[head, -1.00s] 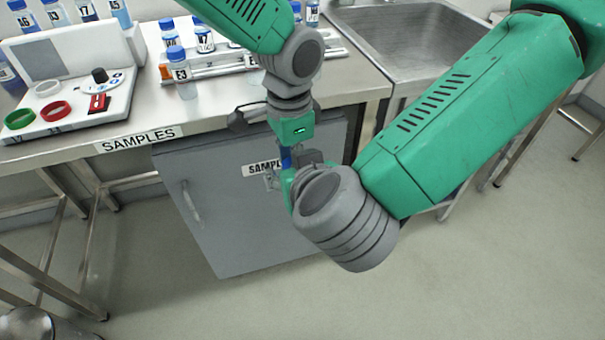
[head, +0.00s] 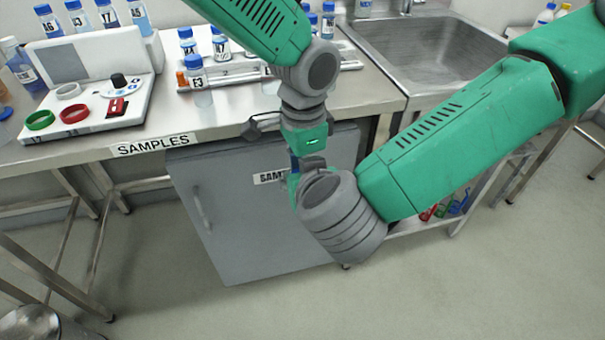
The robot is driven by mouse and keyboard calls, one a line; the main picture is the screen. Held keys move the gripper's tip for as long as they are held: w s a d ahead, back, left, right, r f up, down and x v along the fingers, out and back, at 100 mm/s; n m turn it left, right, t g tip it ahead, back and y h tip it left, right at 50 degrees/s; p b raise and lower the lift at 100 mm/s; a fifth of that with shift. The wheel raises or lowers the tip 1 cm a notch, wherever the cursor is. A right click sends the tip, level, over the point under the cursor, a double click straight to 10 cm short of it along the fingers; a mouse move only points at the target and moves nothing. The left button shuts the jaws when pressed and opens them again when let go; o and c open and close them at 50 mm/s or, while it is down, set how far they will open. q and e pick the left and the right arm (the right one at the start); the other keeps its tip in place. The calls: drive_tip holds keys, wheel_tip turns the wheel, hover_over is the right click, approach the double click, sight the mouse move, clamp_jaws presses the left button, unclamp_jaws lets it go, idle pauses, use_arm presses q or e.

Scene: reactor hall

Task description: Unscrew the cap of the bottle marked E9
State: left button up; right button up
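I cannot read the mark E9 on any bottle. A small blue piece (head: 293,162) shows between my two grippers, in front of the grey cabinet; it may be part of a bottle or its cap, but most of it is hidden. My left gripper (head: 297,152) points down from above at this blue piece. My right gripper (head: 293,183) is below it, mostly hidden behind its own grey wrist. The fingers of both are too small and covered to tell whether they are open or shut.
Blue-capped bottles stand in a rack (head: 350,65) on the bench, one (head: 197,75) apparently marked E3. More stand behind a white device (head: 95,120) with red and green rings. A sink (head: 415,45) is at right. A grey cabinet (head: 235,225) is below the bench. The floor ahead is clear.

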use_arm(q)
drive_tip(key=shift+o, duration=0.3)
drive_tip(key=shift+d, duration=0.25)
use_arm(e)
drive_tip(key=shift+s+a, duration=0.1)
drive_tip(key=shift+a, duration=0.1)
use_arm(q)
drive_tip(key=shift+r, duration=0.15)
